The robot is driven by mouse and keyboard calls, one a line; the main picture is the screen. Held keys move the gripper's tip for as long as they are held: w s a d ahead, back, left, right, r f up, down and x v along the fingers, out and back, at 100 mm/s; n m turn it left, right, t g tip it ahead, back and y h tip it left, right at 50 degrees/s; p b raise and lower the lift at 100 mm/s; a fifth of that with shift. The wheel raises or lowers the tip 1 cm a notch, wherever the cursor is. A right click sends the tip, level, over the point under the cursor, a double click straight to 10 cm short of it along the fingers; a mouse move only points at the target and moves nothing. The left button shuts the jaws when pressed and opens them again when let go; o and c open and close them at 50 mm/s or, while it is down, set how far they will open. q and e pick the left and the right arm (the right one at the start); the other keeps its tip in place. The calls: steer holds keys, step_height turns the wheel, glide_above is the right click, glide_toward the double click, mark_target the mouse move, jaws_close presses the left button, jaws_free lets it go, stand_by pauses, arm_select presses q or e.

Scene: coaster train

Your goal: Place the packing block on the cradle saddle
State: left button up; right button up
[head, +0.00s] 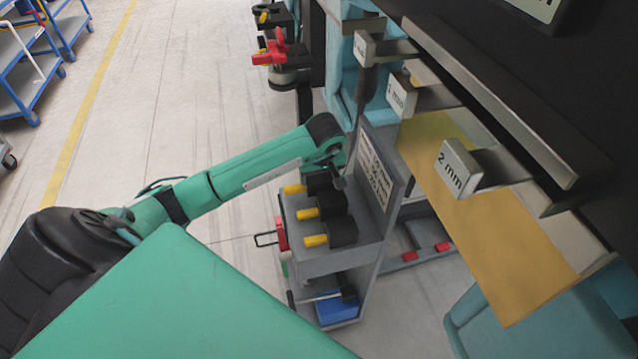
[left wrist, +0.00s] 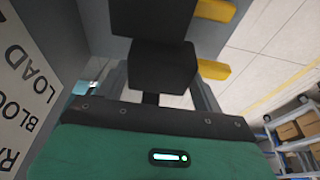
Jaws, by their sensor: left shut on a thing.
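Several black blocks with yellow pegs stand in a row on a grey cart; I take these to be the packing blocks. My left gripper (head: 338,180) is at the far end of the row, pointing down. In the left wrist view its fingers (left wrist: 160,90) are on both sides of a black block (left wrist: 163,62), shut on it. A yellow peg (left wrist: 213,70) sticks out at the block's right. Whether the block is clear of the cart cannot be told. The nearest block (head: 342,232) stands free. I cannot pick out the cradle saddle. My right gripper is not in view.
The grey cart (head: 370,250) has an upright sign panel (head: 377,175) close beside my left gripper. Overhead tags, one marked 2 mm (head: 459,168), and a yellow-brown panel (head: 490,235) are at the right. Open floor (head: 190,100) lies left.

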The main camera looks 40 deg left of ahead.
arm_select(q)
steer(key=shift+f, duration=1.9)
